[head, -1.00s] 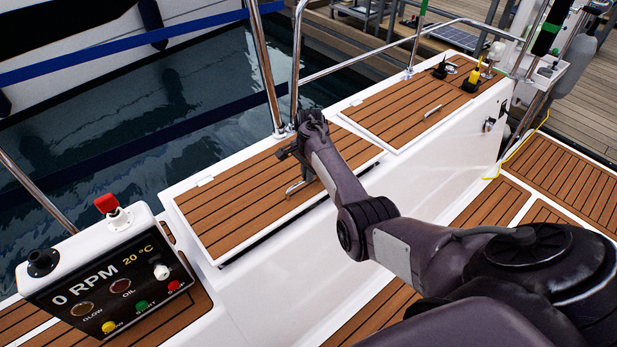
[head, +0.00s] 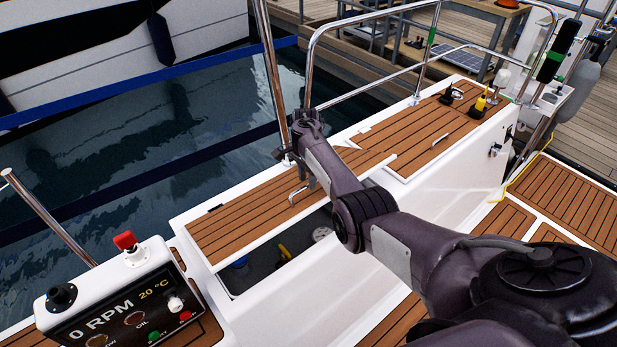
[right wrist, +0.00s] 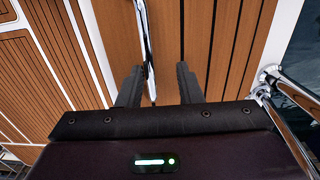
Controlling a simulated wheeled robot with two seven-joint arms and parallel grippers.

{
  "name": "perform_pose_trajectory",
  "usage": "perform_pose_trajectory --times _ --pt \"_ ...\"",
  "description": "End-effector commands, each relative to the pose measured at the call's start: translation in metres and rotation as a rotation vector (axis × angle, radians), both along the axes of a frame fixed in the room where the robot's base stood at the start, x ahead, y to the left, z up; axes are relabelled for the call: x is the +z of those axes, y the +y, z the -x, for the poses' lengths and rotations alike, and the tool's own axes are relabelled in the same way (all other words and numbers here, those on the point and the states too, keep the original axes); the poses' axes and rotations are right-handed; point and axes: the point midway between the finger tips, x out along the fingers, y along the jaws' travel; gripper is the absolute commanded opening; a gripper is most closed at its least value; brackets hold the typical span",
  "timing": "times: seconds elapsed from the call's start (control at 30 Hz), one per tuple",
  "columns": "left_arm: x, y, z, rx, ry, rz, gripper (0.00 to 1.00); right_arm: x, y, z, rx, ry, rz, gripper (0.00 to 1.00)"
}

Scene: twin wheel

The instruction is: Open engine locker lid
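The engine locker lid (head: 255,205), a teak-slatted panel, is partly raised, with a dark opening under its near edge. Its metal handle (head: 300,190) is near the front edge. My right gripper (head: 306,174) is at the handle, its fingers largely hidden by my wrist. In the right wrist view, the two fingers (right wrist: 158,84) stand apart. The handle (right wrist: 147,50) passes between them, closer to the left finger, and whether it touches is unclear. My left gripper is out of view.
Inside the locker (head: 262,265), blue and yellow items show. A second teak lid (head: 430,135) lies closed to the right. An engine panel (head: 130,310) stands at lower left. Steel rails (head: 275,80) rise behind the lid, with water beyond.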

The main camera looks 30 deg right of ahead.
Motion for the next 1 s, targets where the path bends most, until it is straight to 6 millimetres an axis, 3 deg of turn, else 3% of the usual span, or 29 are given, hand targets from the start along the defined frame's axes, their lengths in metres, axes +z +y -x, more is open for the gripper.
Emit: perform_pose_trajectory --times 0.27,0.7,1.0 --pt "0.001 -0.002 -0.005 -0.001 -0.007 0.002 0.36 0.004 -0.001 0.001 -0.002 0.003 0.000 0.32" --pt "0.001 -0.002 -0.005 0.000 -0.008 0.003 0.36 0.069 0.000 -0.005 0.001 0.001 0.001 0.32" --pt "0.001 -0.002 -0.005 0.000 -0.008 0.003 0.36 0.077 0.001 -0.005 0.001 0.003 0.000 0.32"
